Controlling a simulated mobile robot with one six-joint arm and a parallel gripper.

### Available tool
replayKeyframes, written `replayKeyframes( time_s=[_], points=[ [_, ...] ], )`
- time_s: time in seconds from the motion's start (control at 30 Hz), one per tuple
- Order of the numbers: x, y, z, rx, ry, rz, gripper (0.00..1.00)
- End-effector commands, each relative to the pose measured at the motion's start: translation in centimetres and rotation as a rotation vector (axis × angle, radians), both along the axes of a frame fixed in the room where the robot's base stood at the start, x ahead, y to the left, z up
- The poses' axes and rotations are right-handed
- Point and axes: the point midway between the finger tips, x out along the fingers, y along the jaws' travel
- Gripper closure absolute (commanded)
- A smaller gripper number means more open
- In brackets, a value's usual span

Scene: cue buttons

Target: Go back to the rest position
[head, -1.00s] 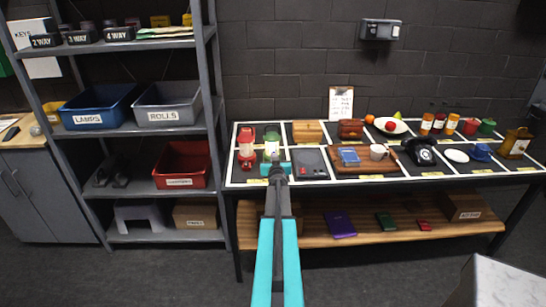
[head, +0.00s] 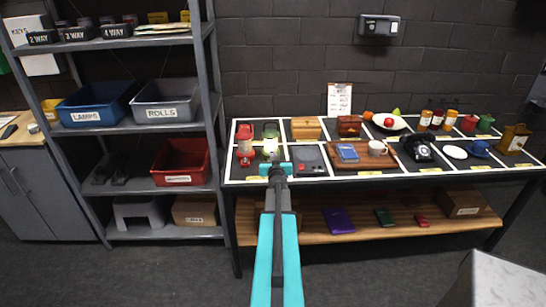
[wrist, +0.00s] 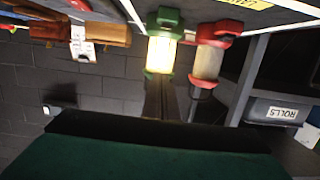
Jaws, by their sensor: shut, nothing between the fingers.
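My gripper (head: 277,170) is shut and empty at the front edge of the table (head: 232,180), at the end of my outstretched arm. Just behind it in the head view stands the green lantern (head: 270,130), its lower part partly covered by the gripper. The lantern glows yellow-white, clearly so in the wrist view (wrist: 162,52). The red lantern (head: 245,143) stands to its left, unlit; it also shows in the wrist view (wrist: 208,62). A dark green surface fills the bottom of the wrist view, probably part of my gripper.
A grey box with a red button (head: 311,160) lies right of the gripper. A grey shelf rack (head: 215,100) is close on the left.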

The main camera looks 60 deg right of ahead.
Motion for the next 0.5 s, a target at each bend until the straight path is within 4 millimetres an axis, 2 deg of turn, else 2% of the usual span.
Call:
replayKeyframes(
  time_s=[0.5],
  points=[
    [0.53,0.3,-0.05,0.0,0.0,0.007,1.0]
  ],
)
